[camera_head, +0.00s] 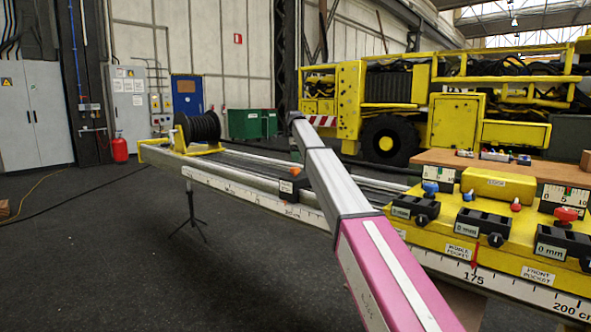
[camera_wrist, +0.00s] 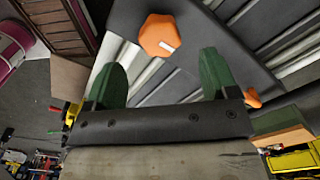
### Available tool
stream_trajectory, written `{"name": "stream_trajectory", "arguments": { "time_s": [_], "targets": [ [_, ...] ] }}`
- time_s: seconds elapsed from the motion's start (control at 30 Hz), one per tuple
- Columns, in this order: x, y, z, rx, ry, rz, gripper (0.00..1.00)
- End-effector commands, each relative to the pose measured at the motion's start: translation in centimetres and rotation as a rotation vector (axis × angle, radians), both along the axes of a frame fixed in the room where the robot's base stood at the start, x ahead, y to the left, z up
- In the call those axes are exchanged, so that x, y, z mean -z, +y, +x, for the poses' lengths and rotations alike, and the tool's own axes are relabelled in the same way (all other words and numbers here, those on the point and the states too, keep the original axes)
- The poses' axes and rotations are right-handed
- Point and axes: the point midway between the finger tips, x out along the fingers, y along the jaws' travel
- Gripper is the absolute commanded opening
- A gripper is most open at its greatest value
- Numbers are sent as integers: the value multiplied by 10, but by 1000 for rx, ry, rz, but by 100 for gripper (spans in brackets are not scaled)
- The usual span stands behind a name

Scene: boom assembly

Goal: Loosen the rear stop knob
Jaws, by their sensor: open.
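An orange faceted knob (camera_wrist: 160,36) with a white mark shows at the top of the wrist view, on a dark grey plate (camera_wrist: 190,20) over the metal rails. My gripper (camera_wrist: 161,62) is open, with its two green fingers apart. In that view the knob lies just beyond the fingertips, between them sideways. Nothing is between the fingers. A second orange part (camera_wrist: 253,98) shows beside the right finger. In the head view a small orange knob (camera_head: 296,171) sits over a dark block (camera_head: 288,190) on the rail; my arm hides what is behind it.
The long boom carries a scale (camera_head: 260,200) along its side and a black cable reel (camera_head: 202,129) at its far end. At right, a yellow deck (camera_head: 470,235) holds several dark blocks with knobs and a yellow box (camera_head: 497,184). A tripod (camera_head: 191,215) stands below the boom.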

Motion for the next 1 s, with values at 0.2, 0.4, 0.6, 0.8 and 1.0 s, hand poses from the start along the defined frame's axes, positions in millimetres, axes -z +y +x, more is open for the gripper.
{"name": "stream_trajectory", "arguments": {
  "time_s": [0.2,0.4,0.6,0.8,1.0],
  "targets": [
    [40,0,-1,0,1,0,80],
    [55,0,0,0,0,0,80],
    [56,0,0,0,0,0,80],
    [56,0,0,0,0,0,31],
    [56,0,0,-3,0,0,31]
  ]
}}
